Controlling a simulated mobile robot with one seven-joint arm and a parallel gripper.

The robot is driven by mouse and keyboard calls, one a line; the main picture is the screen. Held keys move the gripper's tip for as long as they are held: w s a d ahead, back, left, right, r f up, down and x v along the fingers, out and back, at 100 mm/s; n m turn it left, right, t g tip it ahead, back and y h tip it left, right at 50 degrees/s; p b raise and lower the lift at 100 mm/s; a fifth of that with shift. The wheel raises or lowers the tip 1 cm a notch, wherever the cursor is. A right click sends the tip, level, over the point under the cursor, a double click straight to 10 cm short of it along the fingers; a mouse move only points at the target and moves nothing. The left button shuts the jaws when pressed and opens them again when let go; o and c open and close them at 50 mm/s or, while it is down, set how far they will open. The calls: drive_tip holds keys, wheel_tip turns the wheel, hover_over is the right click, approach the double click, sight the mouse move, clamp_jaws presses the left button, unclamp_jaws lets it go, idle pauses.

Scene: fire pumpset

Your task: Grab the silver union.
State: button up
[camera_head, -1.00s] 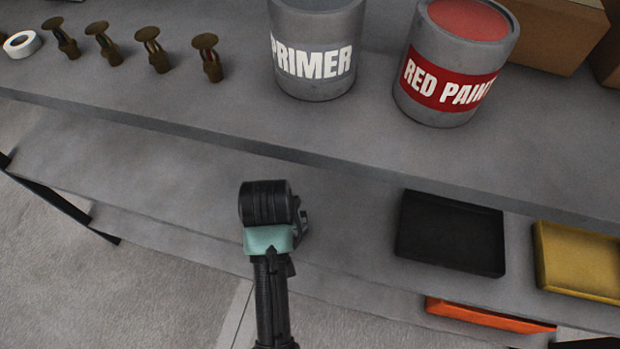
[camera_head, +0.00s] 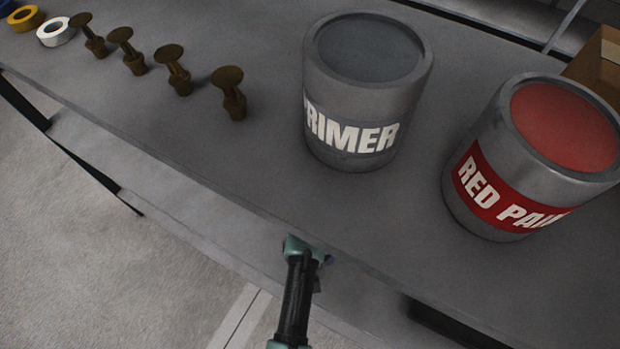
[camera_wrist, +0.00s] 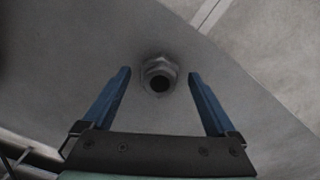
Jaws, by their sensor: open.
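The silver union (camera_wrist: 159,75), a grey hexagonal fitting with a dark round hole, shows in the wrist view on a grey surface. My gripper (camera_wrist: 160,73) is open, with one blue finger on each side of the union in the picture. Gaps show between the fingers and the union, and nothing is held. I cannot tell how far the fingertips are from it in depth. In the head view the union is not visible, and the shelf edge hides my fingers; only my wrist end shows there.
The upper grey shelf (camera_head: 265,180) overhangs my gripper. On it stand a primer can (camera_head: 355,100), a red paint can (camera_head: 535,160), several brown sprinkler heads (camera_head: 231,93), a white tape roll (camera_head: 56,32) and a yellow one (camera_head: 24,18). A cardboard box (camera_head: 597,65) is at right.

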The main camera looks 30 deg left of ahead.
drive_tip(key=shift+f, duration=0.5)
drive_tip(key=shift+w, duration=0.1)
clamp_jaws()
